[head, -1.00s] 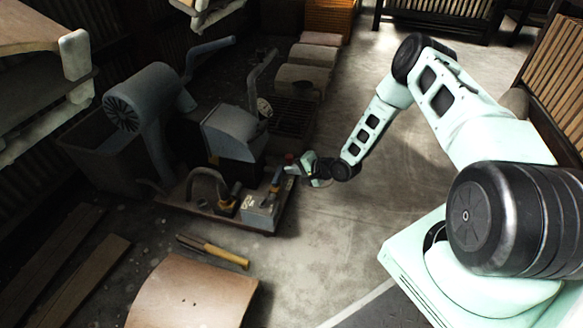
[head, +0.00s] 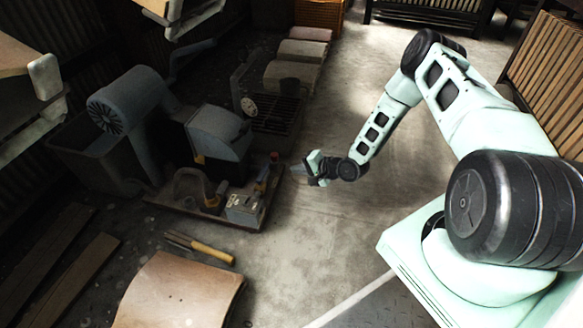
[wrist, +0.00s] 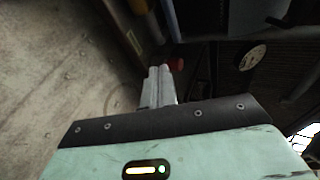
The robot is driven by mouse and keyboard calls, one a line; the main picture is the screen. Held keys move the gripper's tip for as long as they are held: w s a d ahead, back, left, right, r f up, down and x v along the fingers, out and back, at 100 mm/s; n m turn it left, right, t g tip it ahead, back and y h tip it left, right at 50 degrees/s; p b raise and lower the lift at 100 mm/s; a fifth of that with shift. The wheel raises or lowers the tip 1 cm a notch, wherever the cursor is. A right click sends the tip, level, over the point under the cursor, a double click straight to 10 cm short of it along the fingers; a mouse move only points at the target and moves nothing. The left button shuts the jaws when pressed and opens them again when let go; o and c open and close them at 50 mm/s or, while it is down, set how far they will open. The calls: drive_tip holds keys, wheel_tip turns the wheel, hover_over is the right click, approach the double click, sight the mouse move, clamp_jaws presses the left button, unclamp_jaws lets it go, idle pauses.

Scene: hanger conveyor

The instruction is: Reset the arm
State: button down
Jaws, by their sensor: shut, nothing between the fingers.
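My gripper (head: 300,169) is at the end of my arm in the head view, above the floor just right of a low machine base. In the wrist view its two fingers (wrist: 159,84) are together with nothing between them. My arm bends up from its mount at the right and down to the gripper. A small red part (head: 274,156) on the machine base is close to the fingertips in the head view; it also shows just past them in the wrist view (wrist: 176,64).
The grey machine (head: 215,135) stands on the base (head: 190,212) at the left. A yellow-handled tool (head: 212,253) and a curved tan panel (head: 175,295) lie in front. A round dial (head: 248,107) is behind. Slatted wood (head: 550,75) stands at the right. The middle floor is clear.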

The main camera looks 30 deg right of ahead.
drive_tip(key=shift+w+d+p+v, duration=0.5)
drive_tip(key=shift+p+v, duration=0.75)
drive_tip(key=shift+v, duration=1.75)
drive_tip(key=w+a+r+n+g+h+p, duration=0.1)
drive_tip(key=a+r+n+g, duration=0.15)
drive_tip(key=r, duration=0.35)
drive_tip(key=w+a+r+n+g+p, duration=0.1)
drive_tip(key=w+a+r+n, duration=0.1)
drive_tip(key=a+r+n, duration=0.3)
drive_tip(key=s+a+r+n+g+h+p, duration=0.1)
drive_tip(key=s+a+r+n+g, duration=0.15)
drive_tip(key=a+r, duration=0.35)
drive_tip(key=s+a+r+n+g+h+p, duration=0.1)
drive_tip(key=s+a+r, duration=0.25)
drive_tip(key=r, duration=0.55)
drive_tip(key=s+a+r+n+g+h+p, duration=0.1)
drive_tip(key=s+a+r+n, duration=0.2)
drive_tip(key=s+r, duration=0.45)
drive_tip(key=s+a+r+n+g+h+p, duration=0.1)
drive_tip(key=s+a+r+n, duration=0.3)
drive_tip(key=s, duration=0.7)
drive_tip(key=s+a+r+n+g+p, duration=0.1)
drive_tip(key=s+a+r+n, duration=0.1)
drive_tip(key=s+r, duration=0.6)
wheel_tip(320, 180, up, 37)
drive_tip(key=p, duration=3.8)
drive_tip(key=shift+s, duration=0.5)
drive_tip(key=shift+d+f, duration=0.1)
drive_tip(key=shift+f, duration=0.05)
